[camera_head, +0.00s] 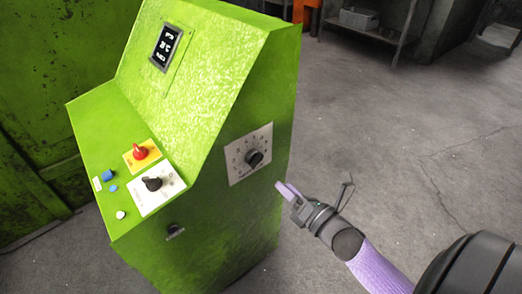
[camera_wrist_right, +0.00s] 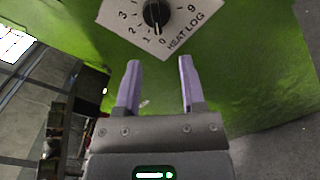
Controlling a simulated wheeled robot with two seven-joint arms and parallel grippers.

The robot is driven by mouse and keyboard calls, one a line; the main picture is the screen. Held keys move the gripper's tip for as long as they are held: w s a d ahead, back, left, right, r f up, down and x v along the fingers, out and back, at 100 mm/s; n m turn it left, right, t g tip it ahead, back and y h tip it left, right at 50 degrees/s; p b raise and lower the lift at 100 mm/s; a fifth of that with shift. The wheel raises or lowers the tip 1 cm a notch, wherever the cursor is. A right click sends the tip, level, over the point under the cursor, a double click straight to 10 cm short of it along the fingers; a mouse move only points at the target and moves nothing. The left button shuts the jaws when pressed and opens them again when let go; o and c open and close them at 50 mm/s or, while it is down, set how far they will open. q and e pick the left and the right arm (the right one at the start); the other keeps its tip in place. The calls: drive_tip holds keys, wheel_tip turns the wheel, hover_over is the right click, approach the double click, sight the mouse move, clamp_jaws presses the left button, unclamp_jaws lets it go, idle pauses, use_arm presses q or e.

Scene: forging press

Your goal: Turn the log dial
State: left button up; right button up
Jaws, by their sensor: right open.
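The log dial (camera_head: 254,158) is a black knob on a white numbered plate (camera_head: 238,167) on the right side face of the green console. In the right wrist view the dial (camera_wrist_right: 157,14) sits at the top, partly cut off, on a plate marked "HEAT LOG"; its white pointer line is near the 0. My right gripper (camera_head: 281,188) is open and empty, below and to the right of the dial, apart from it. In the right wrist view its two purple fingers (camera_wrist_right: 158,75) point toward the plate. My left gripper is not in view.
The green console (camera_head: 200,70) carries a digit display (camera_head: 165,47), a red knob (camera_head: 140,152) on a yellow plate, a black selector (camera_head: 152,184) and small buttons. A grey shelf (camera_head: 370,28) stands at the back. The floor (camera_head: 400,130) to the right is clear.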

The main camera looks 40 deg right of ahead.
sight(258, 164)
drive_tip(key=w+b, duration=0.1)
drive_tip(key=w, duration=0.4)
drive_tip(key=w+a+b, duration=0.1)
drive_tip(key=w, duration=0.2)
drive_tip(key=shift+w+b, duration=0.15)
drive_tip(key=shift+b, duration=0.2)
drive_tip(key=shift+w+r, duration=0.1)
drive_tip(key=shift+w, duration=0.45)
clamp_jaws()
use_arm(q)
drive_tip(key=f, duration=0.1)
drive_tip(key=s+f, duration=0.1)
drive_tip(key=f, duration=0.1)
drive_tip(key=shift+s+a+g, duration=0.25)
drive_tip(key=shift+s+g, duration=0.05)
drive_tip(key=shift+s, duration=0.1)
